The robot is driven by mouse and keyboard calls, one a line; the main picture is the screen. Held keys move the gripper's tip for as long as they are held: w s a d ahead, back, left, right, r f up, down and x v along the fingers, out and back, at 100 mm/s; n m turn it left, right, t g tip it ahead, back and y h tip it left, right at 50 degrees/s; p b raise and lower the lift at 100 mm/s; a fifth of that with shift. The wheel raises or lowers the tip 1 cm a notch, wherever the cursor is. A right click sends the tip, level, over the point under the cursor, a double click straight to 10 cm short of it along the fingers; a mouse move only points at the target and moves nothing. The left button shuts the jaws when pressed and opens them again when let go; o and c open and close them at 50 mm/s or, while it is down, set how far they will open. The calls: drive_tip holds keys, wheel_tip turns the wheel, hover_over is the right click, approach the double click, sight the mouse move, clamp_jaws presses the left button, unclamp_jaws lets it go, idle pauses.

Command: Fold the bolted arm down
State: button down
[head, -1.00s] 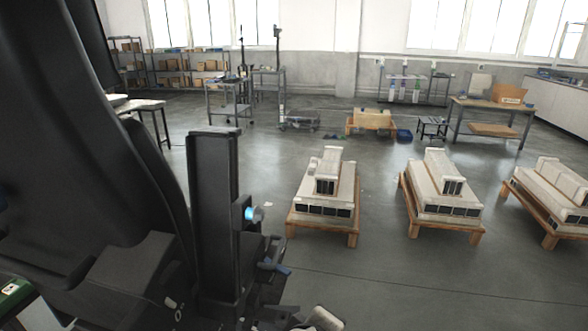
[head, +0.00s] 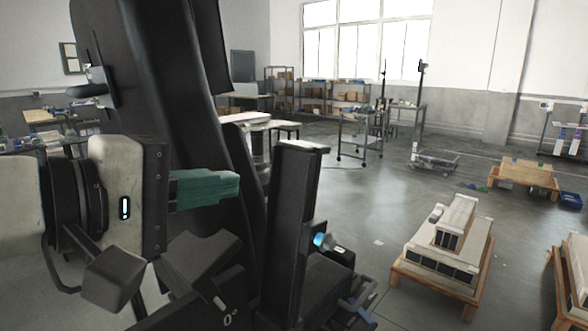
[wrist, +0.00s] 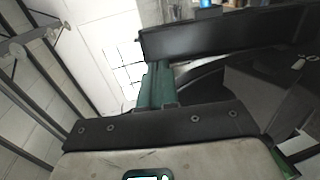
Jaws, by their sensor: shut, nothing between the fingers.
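My gripper (head: 232,188) has green fingers closed together, with nothing held, in front of the dark structure in the head view. The fingers (wrist: 155,85) point at a black bar (wrist: 220,36) in the wrist view; I cannot tell whether they touch it. A large black slanted member (head: 165,80) rises behind my gripper. A black upright post (head: 295,220) stands to the right of the fingertips, with a lit blue knob (head: 321,240) low on its right side. Which piece is the bolted arm is unclear.
Wooden pallets with stacked pale blocks (head: 447,245) stand on the floor at right. A grey cart (head: 360,135) and shelves with boxes (head: 330,97) are at the back. Open floor (head: 385,190) lies between the post and the cart.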

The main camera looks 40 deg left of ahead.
drive_tip(key=s+r, duration=0.1)
drive_tip(key=p, duration=0.2)
approach(302, 161)
drive_tip(key=x, duration=0.7)
drive_tip(key=shift+s+f, duration=0.1)
